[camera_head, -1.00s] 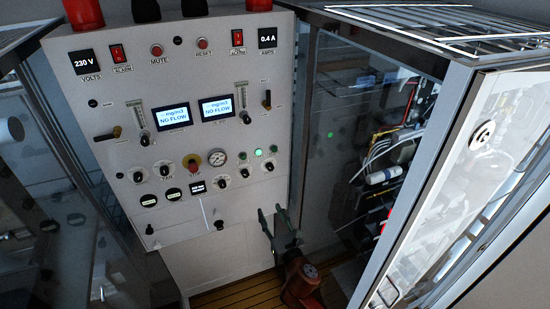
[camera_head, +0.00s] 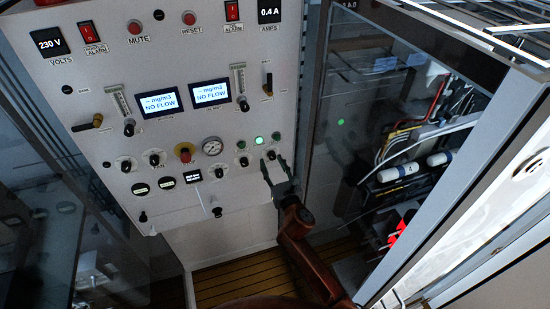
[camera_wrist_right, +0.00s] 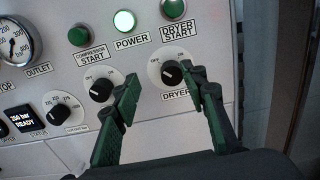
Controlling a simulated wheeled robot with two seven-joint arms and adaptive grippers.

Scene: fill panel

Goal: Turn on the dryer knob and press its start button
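The dryer knob (camera_wrist_right: 173,74) is a black knob on a white round plate, marked OFF and ON, above the DRYER label in the right wrist view. The green dryer start button (camera_wrist_right: 173,9) is above it, beside the lit green power button (camera_wrist_right: 124,22). My right gripper (camera_wrist_right: 160,82) is open, its green fingers apart in front of the panel. The right finger is close to the dryer knob; I cannot tell if it touches. In the head view my right gripper (camera_head: 273,170) is at the panel's lower right, below the dryer start button (camera_head: 276,135). My left gripper is not in view.
The white panel (camera_head: 75,115) also holds the compressor knob (camera_wrist_right: 102,84), a pressure gauge (camera_head: 212,146), a red stop button (camera_head: 185,152) and two NO FLOW displays (camera_head: 159,103). A glass-sided cabinet with cables and cylinders (camera_head: 402,172) stands close on the right.

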